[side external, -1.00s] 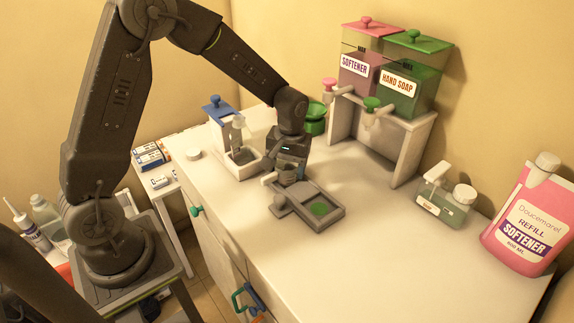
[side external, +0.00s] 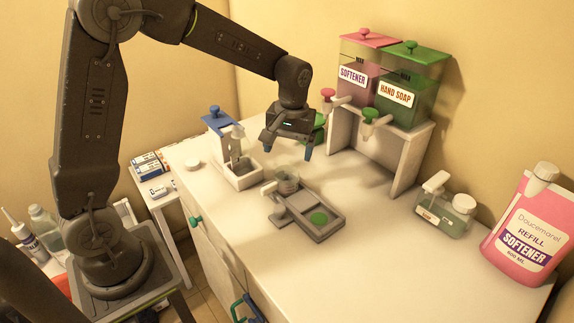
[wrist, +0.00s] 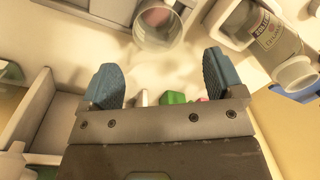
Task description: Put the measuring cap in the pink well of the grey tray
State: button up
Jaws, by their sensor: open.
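The measuring cap (side external: 287,182) is a clear cup standing at the far end of the grey tray (side external: 322,236). In the wrist view the cap (wrist: 158,38) shows pink through it, so it appears to stand in the pink well, which it largely covers. The tray's green well (side external: 319,217) is at the near end and is empty. My gripper (side external: 288,151) is open and empty above the cap, clear of it. Its blue fingertips also show in the wrist view (wrist: 160,80), with the cap beyond them.
A white holder (side external: 243,180) with a blue-lidded bottle stands left of the tray. The softener and hand soap dispensers (side external: 400,98) stand on a white stand behind. A soap bottle (side external: 447,213) and a pink refill pack (side external: 525,230) are at the right. The front counter is clear.

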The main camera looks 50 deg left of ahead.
jog(key=s+d+r+m+t, duration=0.3)
jog(key=s+r, duration=0.6)
jog(key=r, duration=0.1)
jog(key=s+d+m+t, duration=0.1)
jog(key=s+m+t, duration=0.2)
jog(key=s, duration=0.8)
jog(key=shift+s+d+m+h, duration=0.2)
jog(key=shift+s+m+h, duration=0.1)
jog(key=shift+m, duration=0.3)
jog(key=shift+c, duration=0.3)
